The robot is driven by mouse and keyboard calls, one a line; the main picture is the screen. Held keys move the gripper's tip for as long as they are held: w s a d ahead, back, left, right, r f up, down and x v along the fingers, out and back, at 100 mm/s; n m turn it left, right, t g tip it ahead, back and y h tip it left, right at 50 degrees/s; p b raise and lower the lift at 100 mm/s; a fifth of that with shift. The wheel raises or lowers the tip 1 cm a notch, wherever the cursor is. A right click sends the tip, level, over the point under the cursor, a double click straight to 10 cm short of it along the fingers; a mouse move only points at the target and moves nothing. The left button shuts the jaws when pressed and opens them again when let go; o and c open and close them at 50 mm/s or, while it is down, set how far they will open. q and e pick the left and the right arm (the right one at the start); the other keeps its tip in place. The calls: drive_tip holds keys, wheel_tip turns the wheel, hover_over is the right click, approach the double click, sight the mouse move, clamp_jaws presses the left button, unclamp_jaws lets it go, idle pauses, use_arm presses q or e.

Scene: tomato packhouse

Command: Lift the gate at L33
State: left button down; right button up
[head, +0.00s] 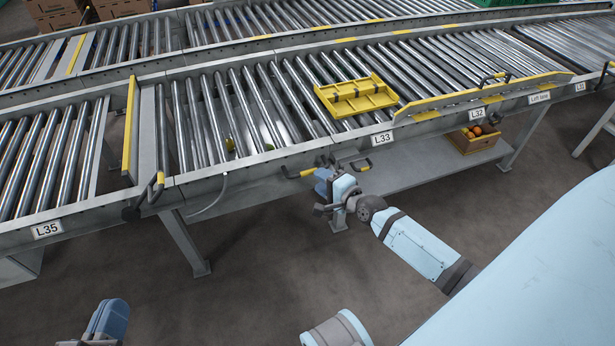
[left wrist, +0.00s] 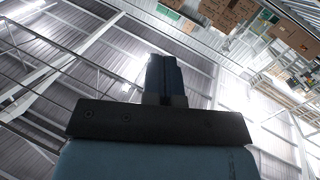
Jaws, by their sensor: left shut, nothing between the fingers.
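The L33 label (head: 382,138) is on the front rail of the near roller conveyor. Left of it, a black lever with a yellow grip (head: 300,174) sticks out below the rail; a second handle (head: 361,165) is just right of it. I cannot tell for certain which belongs to the L33 gate, and no raised gate plate shows there. My right gripper (head: 322,190) is just below the left lever; contact and jaw opening are unclear. My left gripper (head: 112,304) is shut and empty at the bottom left, away from the conveyor; its fingers (left wrist: 164,76) point upward in the left wrist view.
A yellow ribbed tray (head: 357,97) lies on the rollers behind L33. A raised yellow-edged gate (head: 130,125) stands near the L35 label (head: 47,230). A yellow guide bar (head: 480,100) runs near L32 (head: 476,114). A crate with fruit (head: 474,143) sits underneath. Floor in front is clear.

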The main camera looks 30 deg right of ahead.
sight(308, 171)
drive_tip(key=b+x, duration=0.1)
drive_tip(key=x, duration=0.5)
drive_tip(key=shift+b, duration=0.3)
drive_tip(key=shift+s, duration=0.1)
clamp_jaws()
